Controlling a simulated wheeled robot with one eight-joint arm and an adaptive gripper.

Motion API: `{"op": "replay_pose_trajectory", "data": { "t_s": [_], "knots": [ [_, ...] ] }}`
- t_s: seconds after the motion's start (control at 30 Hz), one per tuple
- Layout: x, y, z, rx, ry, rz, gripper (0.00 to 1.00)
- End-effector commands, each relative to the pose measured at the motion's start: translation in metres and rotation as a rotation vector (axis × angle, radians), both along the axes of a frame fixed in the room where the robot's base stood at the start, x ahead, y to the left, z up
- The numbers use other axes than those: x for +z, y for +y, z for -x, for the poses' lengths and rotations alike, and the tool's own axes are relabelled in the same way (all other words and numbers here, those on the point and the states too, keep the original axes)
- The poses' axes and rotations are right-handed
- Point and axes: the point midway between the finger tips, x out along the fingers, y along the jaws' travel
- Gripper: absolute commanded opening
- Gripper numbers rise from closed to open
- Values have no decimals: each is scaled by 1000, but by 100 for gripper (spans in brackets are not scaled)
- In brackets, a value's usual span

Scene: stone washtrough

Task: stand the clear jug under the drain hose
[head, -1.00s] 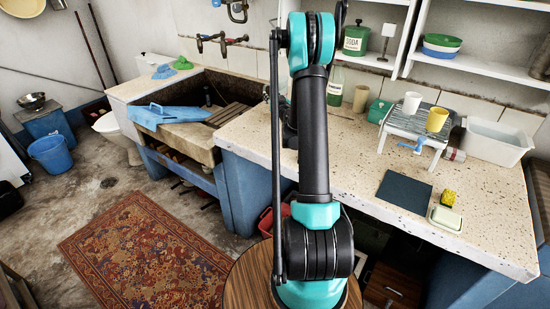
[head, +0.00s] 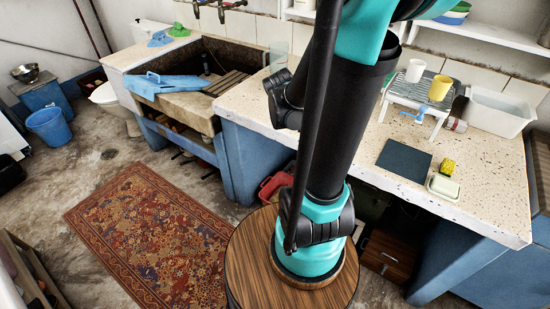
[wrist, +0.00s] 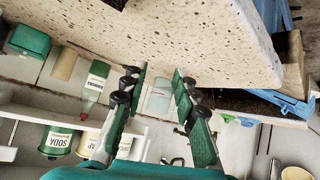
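A clear, see-through vessel, which looks like the jug, stands at the back of the counter by the trough's right end in the head view (head: 279,56). In the wrist view a pale clear shape (wrist: 158,101), likely the same jug, shows between the fingers, farther off. My gripper (wrist: 159,73) is open and empty, its two green-padded fingers apart. I cannot make out the drain hose for certain; a thin dark upright line (head: 206,64) shows in the trough, and a blue spout-like piece (head: 412,117) sits by the rack.
The stone trough (head: 205,105) holds a blue cloth-like piece (head: 165,82) and a wooden slatted board (head: 228,83). On the counter are a rack (head: 408,95) with two mugs, a white tub (head: 497,112), a dark mat (head: 404,160) and a sponge (head: 447,167). The counter's front middle is clear.

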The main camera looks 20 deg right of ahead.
Motion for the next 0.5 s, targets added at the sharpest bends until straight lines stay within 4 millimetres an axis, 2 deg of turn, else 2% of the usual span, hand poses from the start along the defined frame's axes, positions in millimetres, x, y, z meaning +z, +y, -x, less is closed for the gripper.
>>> {"op": "replay_pose_trajectory", "data": {
  "t_s": [0.03,0.1,0.2,0.3,0.4,0.5],
  "knots": [
    [-12,14,27,28,67,-25,29],
    [-30,33,61,78,163,-60,29],
    [-52,60,108,161,285,-110,29],
    [-68,83,145,240,377,-153,29],
    [-77,98,170,300,435,-182,29],
    [-82,106,182,333,464,-198,29]
  ]
}}
